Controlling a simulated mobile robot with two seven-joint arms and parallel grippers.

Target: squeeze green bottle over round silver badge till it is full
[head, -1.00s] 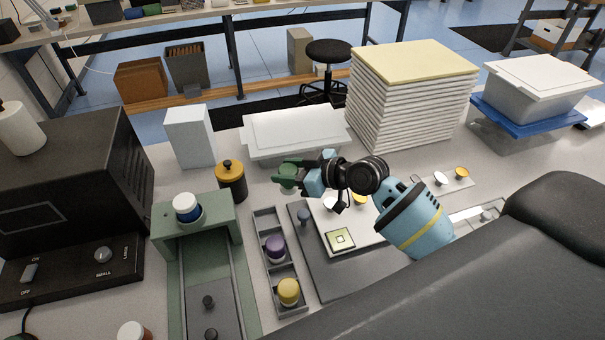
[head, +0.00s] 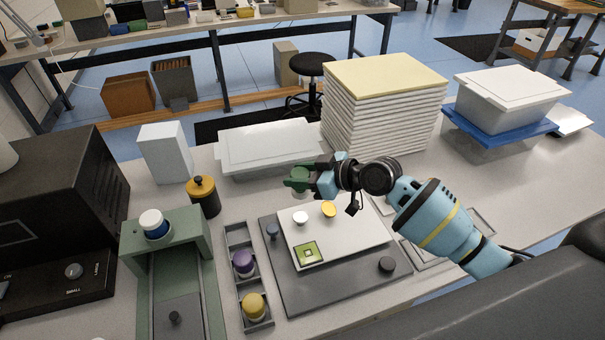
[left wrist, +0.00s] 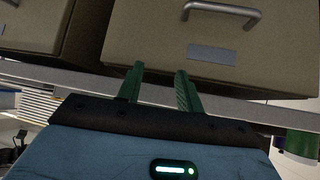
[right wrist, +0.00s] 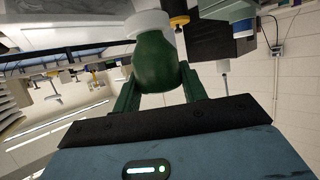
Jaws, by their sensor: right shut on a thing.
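The green bottle (head: 299,174) is held in my right gripper (head: 298,184), which is shut on it. The bottle is above the bench, just behind the round silver badge (head: 300,217) in the head picture; its exact height is unclear. The badge lies on a white board, beside a round gold badge (head: 328,209) and a square green one (head: 310,252). In the right wrist view the bottle (right wrist: 155,62) sits between the fingers, with a white part at its far end. In the left wrist view my left gripper (left wrist: 160,88) is open and empty, facing drawers.
A grey tray (head: 240,237) with purple and yellow pots stands left of the board. A green press (head: 206,232) is farther left, a black-and-yellow jar (head: 203,198) behind. A white lidded bin (head: 267,147) and a paper stack (head: 385,112) stand at the back.

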